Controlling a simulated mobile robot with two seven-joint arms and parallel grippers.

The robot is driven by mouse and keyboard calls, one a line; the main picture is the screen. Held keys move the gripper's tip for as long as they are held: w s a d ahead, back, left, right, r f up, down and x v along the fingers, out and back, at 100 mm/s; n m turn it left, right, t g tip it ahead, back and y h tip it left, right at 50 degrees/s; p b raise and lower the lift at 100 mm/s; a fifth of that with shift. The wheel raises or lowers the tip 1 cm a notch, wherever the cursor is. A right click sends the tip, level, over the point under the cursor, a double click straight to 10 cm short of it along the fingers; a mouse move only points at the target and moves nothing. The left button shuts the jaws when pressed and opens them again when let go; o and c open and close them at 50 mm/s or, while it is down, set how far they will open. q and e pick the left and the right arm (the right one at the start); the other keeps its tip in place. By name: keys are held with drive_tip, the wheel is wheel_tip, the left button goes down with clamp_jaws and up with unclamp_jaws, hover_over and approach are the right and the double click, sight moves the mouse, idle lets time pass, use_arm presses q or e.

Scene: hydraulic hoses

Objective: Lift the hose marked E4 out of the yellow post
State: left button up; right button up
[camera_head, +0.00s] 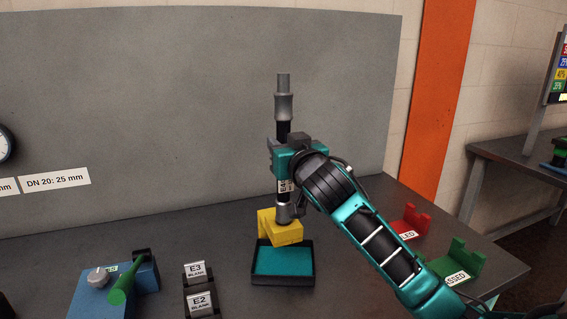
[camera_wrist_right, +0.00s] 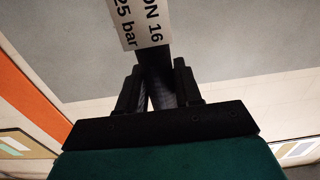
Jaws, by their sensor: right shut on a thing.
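The hose marked E4 (camera_head: 284,106) stands upright in the head view, with metal fittings at its top and lower end. Its label shows partly just below my right gripper (camera_head: 285,150), which is shut around the hose's black middle. In the right wrist view the two fingers (camera_wrist_right: 160,88) close on the dark hose, and a white label (camera_wrist_right: 142,22) reading "DN 16" and "25 bar" is beyond them. The yellow post (camera_head: 284,235) is directly below the hose. The lower fitting is at the post's top; I cannot tell whether it is still inside. My left gripper is out of view.
A black tray with a teal floor (camera_head: 283,262) is in front of the post. Blank holders E3 (camera_head: 196,272) and E2 (camera_head: 202,302) and a blue device with a green handle (camera_head: 118,288) are left. A red stand (camera_head: 410,222) and green stand (camera_head: 457,262) are right.

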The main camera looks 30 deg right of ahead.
clamp_jaws()
drive_tip(key=shift+r, duration=0.15)
drive_tip(key=shift+r, duration=0.15)
